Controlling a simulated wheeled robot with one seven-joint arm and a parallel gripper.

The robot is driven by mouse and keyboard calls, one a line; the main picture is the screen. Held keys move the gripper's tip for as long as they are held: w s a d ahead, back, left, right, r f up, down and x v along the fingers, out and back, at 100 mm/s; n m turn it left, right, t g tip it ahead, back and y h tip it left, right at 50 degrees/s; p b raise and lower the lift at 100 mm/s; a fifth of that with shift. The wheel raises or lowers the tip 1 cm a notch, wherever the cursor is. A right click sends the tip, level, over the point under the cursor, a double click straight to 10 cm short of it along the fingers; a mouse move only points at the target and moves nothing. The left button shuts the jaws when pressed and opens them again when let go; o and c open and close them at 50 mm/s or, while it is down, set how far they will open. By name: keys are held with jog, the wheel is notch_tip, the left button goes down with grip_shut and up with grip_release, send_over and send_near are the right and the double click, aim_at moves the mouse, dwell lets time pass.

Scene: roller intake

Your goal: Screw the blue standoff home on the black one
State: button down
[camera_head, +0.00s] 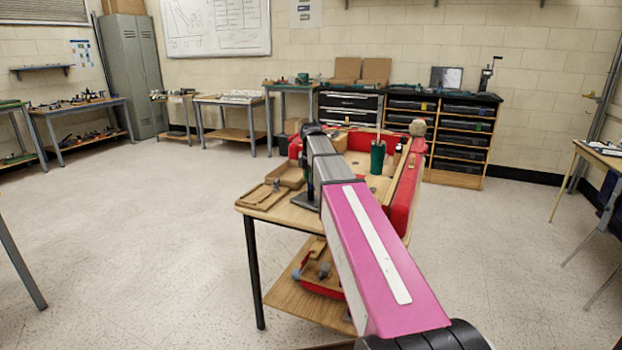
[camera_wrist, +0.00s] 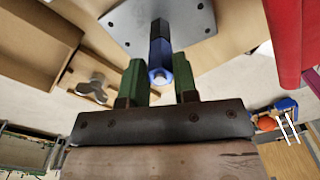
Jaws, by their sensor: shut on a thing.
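In the wrist view the blue standoff (camera_wrist: 161,56) stands between the two green fingers of my gripper (camera_wrist: 159,66), which is shut on it. A pale metal end shows at its near side. The black standoff (camera_wrist: 158,28) lies in line with it on its far side, on a grey metal plate (camera_wrist: 188,13) with small holes. The blue and black pieces appear to meet end to end; I cannot tell whether a gap is left at the joint. In the head view my arm hides the fingertips and both standoffs.
The wooden bench top (camera_head: 262,202) carries wooden trays (camera_wrist: 32,40) and a grey knobbed part (camera_wrist: 92,86) on the left. A green cup (camera_head: 377,157) stands towards the back. A red padded side (camera_head: 403,200) runs along the right. Open floor (camera_head: 150,240) lies to the left.

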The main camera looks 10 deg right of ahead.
jog(key=shift+m, duration=0.7)
jog(key=shift+m, duration=0.9)
jog(key=shift+m, duration=0.9)
jog(key=shift+m, duration=1)
